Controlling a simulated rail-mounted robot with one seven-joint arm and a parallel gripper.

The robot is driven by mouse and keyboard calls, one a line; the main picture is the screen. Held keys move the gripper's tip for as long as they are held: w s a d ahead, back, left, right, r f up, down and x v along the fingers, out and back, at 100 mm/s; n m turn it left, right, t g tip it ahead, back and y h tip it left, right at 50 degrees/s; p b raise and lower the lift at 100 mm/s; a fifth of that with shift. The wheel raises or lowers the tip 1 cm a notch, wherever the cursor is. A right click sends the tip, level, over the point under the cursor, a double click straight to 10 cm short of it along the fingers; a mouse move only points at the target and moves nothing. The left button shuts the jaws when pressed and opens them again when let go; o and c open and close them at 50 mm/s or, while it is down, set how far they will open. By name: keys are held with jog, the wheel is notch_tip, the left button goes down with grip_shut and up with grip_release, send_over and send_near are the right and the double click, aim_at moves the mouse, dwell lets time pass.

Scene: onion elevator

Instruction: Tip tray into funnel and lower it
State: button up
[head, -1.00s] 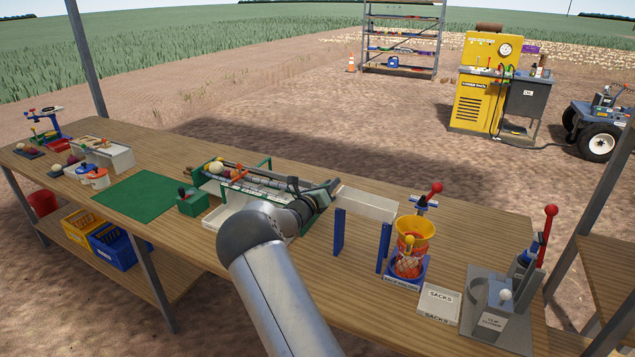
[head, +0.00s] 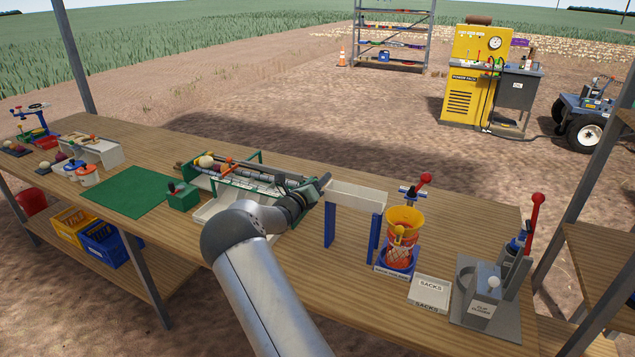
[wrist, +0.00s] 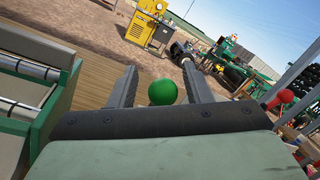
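A pale, shallow tray (head: 356,197) stands level on blue legs, right of my gripper in the head view. The orange-yellow funnel (head: 406,219) is just right of the tray, over a blue base with a red net. My gripper (head: 324,182) is at the tray's left end, by the end of the green-framed roller elevator (head: 248,176). In the wrist view my gripper (wrist: 159,72) is open. A round green knob (wrist: 162,92) shows between its fingers, with gaps on both sides. What the knob is fixed to is hidden.
A red-knobbed lever (head: 424,181) rises behind the funnel. A sacks box (head: 430,291) and a grey clip closer (head: 484,305) stand to its right. A green mat (head: 127,191) and a green box (head: 182,196) lie left. Bare bench top (head: 330,285) is in front of the tray.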

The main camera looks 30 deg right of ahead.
jog(key=b+v, duration=0.3)
jog(key=v, duration=1.4)
jog(key=shift+a, duration=0.2)
jog(key=s+d+f+m+g+y, duration=0.1)
jog(key=s+d+m+g+y, duration=0.2)
jog(key=s+m, duration=0.5)
jog(key=s+f+m+g+y, duration=0.1)
jog(key=s+m+g+y, duration=0.1)
jog(key=s+m+g, duration=0.6)
jog(key=s+a+m+t+y, duration=0.1)
jog(key=s+a+m+y, duration=0.4)
jog(key=s, duration=0.6)
jog(key=s+a+r+m+t+y, duration=0.1)
jog(key=s+a+m+y, duration=0.5)
jog(key=s+a+m, duration=0.3)
jog(key=s+a, duration=0.3)
jog(key=shift+s+a+r+y, duration=0.25)
jog(key=shift+s+a+y, duration=0.05)
jog(key=shift+s, duration=0.05)
